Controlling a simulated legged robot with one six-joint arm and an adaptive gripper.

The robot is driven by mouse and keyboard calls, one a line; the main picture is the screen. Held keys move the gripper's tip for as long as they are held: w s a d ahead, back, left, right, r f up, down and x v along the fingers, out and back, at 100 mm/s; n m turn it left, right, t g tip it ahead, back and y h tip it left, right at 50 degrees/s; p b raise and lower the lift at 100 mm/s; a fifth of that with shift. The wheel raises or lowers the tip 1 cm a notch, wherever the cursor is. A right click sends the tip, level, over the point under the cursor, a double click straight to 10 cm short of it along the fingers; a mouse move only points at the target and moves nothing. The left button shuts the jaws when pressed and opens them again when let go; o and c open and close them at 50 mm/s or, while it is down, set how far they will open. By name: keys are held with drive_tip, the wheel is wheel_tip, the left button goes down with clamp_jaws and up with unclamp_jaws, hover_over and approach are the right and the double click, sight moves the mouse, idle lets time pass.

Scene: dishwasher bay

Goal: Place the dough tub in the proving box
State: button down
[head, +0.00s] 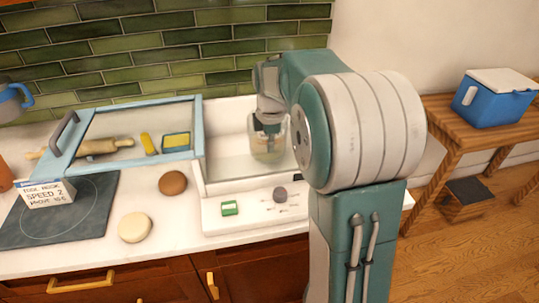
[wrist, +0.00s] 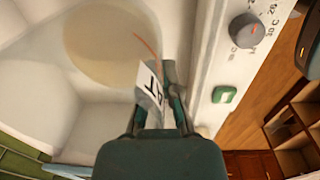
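The dough tub (head: 268,146) is a clear, round container inside the white proving box (head: 228,153). In the wrist view it is seen from above, with pale dough (wrist: 105,45), a red line and a white label (wrist: 151,86). My gripper (head: 268,120) points down at the tub's upper part. In the wrist view its fingers (wrist: 163,85) are close together on either side of the labelled tub wall. Whether the tub rests on the box floor is unclear. The box's blue-framed glass lid (head: 198,128) stands open to the left.
A panel with a dial (head: 280,194) and a green switch (head: 230,208) fronts the box. A blue cooler (head: 495,98) stands on a right-hand bench.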

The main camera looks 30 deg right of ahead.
drive_tip(key=shift+a+f, duration=0.1)
drive_tip(key=shift+f, duration=1.85)
drive_tip(key=c, duration=0.8)
unclamp_jaws()
drive_tip(key=shift+f, duration=0.1)
wheel_tip(320, 180, up, 12)
drive_tip(key=s+a+r+m+t, duration=0.3)
drive_tip(key=s+a+m, duration=0.55)
drive_tip(key=s, duration=0.35)
drive_tip(key=s+a+f+m+t, duration=0.1)
drive_tip(key=s+a+f+m, duration=0.1)
drive_tip(key=s, duration=0.3)
drive_tip(key=s+a+f+m+t, duration=0.1)
drive_tip(key=s+a+f+m, duration=0.2)
drive_tip(key=s, duration=0.3)
drive_tip(key=shift+m, duration=0.65)
